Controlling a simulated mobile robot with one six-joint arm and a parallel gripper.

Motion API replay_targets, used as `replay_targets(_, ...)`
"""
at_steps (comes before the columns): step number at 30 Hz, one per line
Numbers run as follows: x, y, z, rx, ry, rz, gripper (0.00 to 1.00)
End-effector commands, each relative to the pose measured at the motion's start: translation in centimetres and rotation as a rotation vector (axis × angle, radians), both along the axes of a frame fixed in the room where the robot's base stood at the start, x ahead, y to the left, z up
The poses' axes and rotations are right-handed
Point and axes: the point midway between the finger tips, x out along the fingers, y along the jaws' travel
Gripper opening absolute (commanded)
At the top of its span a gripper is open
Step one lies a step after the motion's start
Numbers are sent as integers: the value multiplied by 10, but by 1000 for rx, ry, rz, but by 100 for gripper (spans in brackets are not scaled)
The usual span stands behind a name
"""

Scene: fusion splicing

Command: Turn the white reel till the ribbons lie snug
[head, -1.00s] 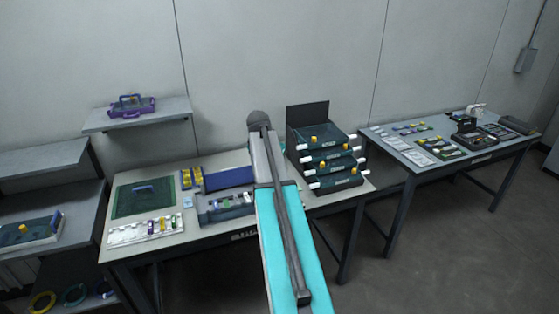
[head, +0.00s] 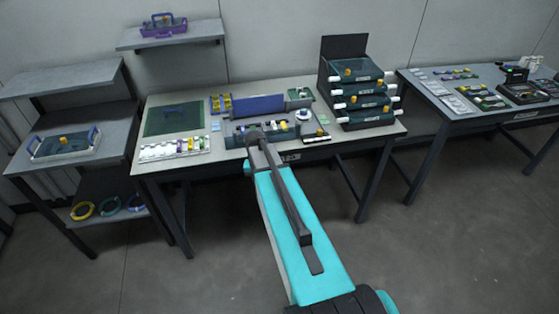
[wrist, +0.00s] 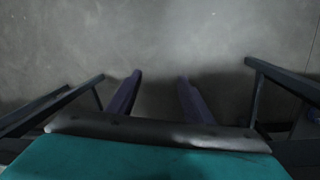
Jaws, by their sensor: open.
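A small round white piece (head: 303,115), which looks like the white reel, sits at the right end of the grey holder (head: 240,140) on the middle table. It is too small to make out ribbons or how they lie. Small yellow and white parts sit along the holder. My teal arm reaches up in front of the holder and hides part of it; its gripper cannot be made out in the head view. In the wrist view my gripper (wrist: 160,75) has two dark purple fingers apart, with nothing between them and grey floor beyond.
The middle table (head: 152,185) also bears a green mat (head: 160,121), a white tray of small parts (head: 174,150) and a stack of dark trays (head: 361,117). Another table (head: 455,118) stands to the right, a shelf unit (head: 75,80) to the left. Floor is clear in front.

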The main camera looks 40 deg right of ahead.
Motion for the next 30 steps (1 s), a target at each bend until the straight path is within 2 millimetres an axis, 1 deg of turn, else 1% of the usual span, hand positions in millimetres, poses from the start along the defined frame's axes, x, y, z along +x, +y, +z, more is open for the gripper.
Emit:
replay_targets(1,-12,16,-20,14,22,33,46)
replay_targets(3,-24,35,-41,32,46,73,46)
replay_targets(8,-55,76,-87,74,99,165,46)
replay_targets(9,-64,85,-98,84,114,188,46)
replay_targets(14,-101,122,-138,125,169,277,46)
replay_targets(15,-111,131,-147,136,183,299,46)
replay_targets(20,-154,163,-182,176,238,387,46)
replay_targets(24,-194,188,-209,212,287,461,46)
replay_targets(30,-253,217,-240,260,357,560,46)
